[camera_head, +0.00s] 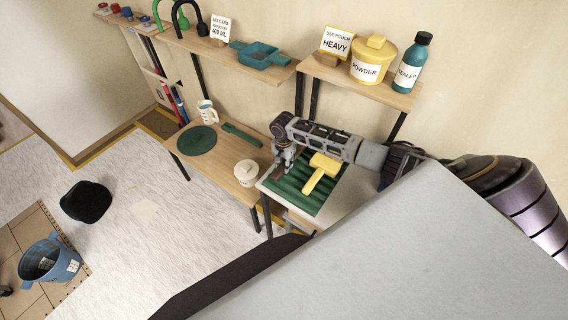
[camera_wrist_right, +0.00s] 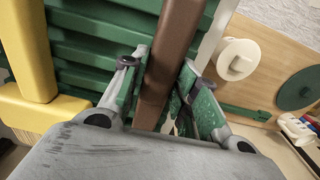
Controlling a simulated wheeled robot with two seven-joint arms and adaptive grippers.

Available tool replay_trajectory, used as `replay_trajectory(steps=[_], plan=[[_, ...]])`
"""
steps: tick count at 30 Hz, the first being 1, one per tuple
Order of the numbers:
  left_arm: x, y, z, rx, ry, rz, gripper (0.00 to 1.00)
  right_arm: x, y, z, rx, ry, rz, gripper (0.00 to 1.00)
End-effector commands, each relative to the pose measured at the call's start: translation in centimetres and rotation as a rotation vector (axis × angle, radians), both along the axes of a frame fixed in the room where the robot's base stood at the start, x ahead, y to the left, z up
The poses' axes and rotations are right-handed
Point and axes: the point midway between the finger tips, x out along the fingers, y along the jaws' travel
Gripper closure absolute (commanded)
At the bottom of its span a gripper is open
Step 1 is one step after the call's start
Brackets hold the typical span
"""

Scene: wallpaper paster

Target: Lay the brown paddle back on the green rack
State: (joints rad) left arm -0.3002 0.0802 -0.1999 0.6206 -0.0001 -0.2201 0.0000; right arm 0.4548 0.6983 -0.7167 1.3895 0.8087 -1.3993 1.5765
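The brown paddle (camera_head: 278,173) is at the left edge of the green rack (camera_head: 327,200). In the right wrist view the brown paddle (camera_wrist_right: 174,45) runs between the fingers of my right gripper (camera_wrist_right: 160,75), which touch it on both sides. The ribbed green rack (camera_wrist_right: 95,50) is behind it there. In the head view my right gripper (camera_head: 283,160) points down over the rack's left side. I cannot tell whether the paddle touches the rack. My left gripper is not in view.
A yellow T-shaped tool (camera_head: 321,172) lies on the rack, right of the paddle. A white lidded pot (camera_head: 247,172), a dark green disc (camera_head: 197,139) and a mug (camera_head: 207,112) stand on the wooden table to the left. A shelf with a yellow powder tub (camera_head: 373,60) is above.

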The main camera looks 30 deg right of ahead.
Motion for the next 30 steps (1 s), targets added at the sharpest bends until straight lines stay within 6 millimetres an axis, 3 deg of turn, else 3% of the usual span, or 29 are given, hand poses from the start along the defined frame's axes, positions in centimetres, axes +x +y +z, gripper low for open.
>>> replay_trajectory(steps=[1,6,20,30], plan=[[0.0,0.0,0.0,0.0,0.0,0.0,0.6,0.0,0.0,0.0,0.0,-0.001,0.0,0.65],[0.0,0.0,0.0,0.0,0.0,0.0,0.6,0.0,0.0,0.0,0.0,-0.001,0.0,0.45],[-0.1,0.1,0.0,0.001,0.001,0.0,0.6,0.0,0.0,0.4,0.0,-0.001,0.001,0.45],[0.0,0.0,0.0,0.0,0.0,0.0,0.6,0.0,0.1,3.6,0.0,-0.003,0.002,0.45]])
